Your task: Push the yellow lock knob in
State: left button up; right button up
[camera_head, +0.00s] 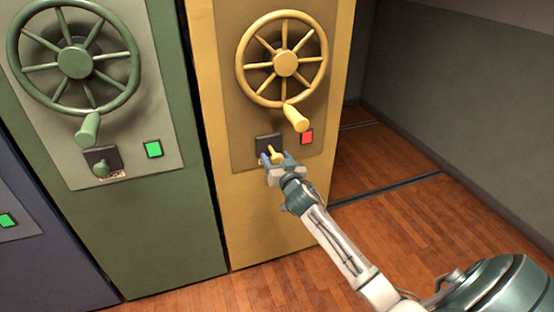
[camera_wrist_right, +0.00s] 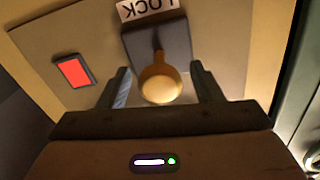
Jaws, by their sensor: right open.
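The yellow lock knob (camera_head: 275,154) sticks out of a dark square plate on the front of the yellow cabinet (camera_head: 265,215), below its handwheel. In the right wrist view the round knob (camera_wrist_right: 160,84) sits between my open fingers, in front of the dark plate and a LOCK label (camera_wrist_right: 148,8). My right gripper (camera_head: 276,160) is open around the knob, with one finger on each side. Whether the fingers touch it I cannot tell. A red indicator (camera_head: 306,137) is lit beside the plate. My left gripper is not in view.
The yellow handwheel (camera_head: 286,63) with its crank handle (camera_head: 296,118) juts out just above my right gripper. A green cabinet (camera_head: 160,245) with a green-lit indicator (camera_head: 153,149) and its own knob (camera_head: 101,169) stands to the left. Wooden floor (camera_head: 420,225) lies open to the right.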

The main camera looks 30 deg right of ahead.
aim_at(273, 151)
grip_shut()
jog(key=shift+b+x, duration=0.3)
jog(key=shift+x, duration=1.35)
jog(key=shift+r, duration=0.1)
jog(key=shift+c, duration=0.9)
grip_release()
jog(key=shift+o, duration=0.9)
jog(key=shift+w, duration=0.1)
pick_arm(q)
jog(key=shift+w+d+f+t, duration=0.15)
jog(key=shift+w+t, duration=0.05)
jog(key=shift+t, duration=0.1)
